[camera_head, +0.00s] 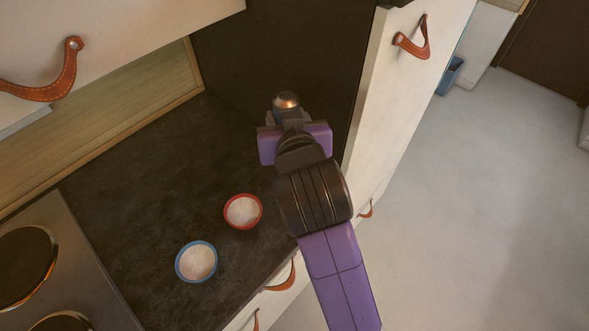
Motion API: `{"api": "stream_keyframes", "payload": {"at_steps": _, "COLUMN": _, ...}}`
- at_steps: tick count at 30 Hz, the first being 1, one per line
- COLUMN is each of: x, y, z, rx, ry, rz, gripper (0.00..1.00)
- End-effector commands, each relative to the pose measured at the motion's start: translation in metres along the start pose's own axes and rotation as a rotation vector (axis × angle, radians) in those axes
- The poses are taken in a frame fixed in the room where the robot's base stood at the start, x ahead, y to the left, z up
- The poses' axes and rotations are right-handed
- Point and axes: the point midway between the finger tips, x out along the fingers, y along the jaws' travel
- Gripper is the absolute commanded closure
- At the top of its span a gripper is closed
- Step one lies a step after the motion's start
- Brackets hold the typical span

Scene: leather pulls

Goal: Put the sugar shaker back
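A shaker with a shiny metal domed top, which I take for the sugar shaker (286,101), sits between the dark fingers of my gripper (288,117). The fingers appear closed on it from both sides. Only its top shows clearly; its lower body is hidden by my gripper and wrist. My gripper is in front of the dark back panel, near the right end of the counter. I cannot tell how high the shaker is above the counter.
The dark countertop (150,190) holds a red-rimmed bowl (243,211) and a blue-rimmed bowl (197,262), both with white contents. A hob (60,260) is at left. An upper cabinet (130,30) overhangs the counter. A tall pale cabinet (390,100) with leather pulls stands right.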

Motion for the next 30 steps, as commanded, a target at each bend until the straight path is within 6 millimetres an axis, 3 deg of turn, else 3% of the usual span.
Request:
{"api": "stream_keyframes", "payload": {"at_steps": 3, "x": 0.011, "y": 0.000, "z": 0.030, "rx": -0.003, "ry": -0.007, "rz": 0.000, "gripper": 1.00}}
{"api": "stream_keyframes", "payload": {"at_steps": 12, "x": 0.038, "y": -0.001, "z": 0.094, "rx": -0.002, "ry": -0.005, "rz": 0.000, "gripper": 1.00}}
{"api": "stream_keyframes", "payload": {"at_steps": 30, "x": 0.063, "y": -0.001, "z": 0.154, "rx": -0.002, "ry": -0.001, "rz": 0.000, "gripper": 1.00}}
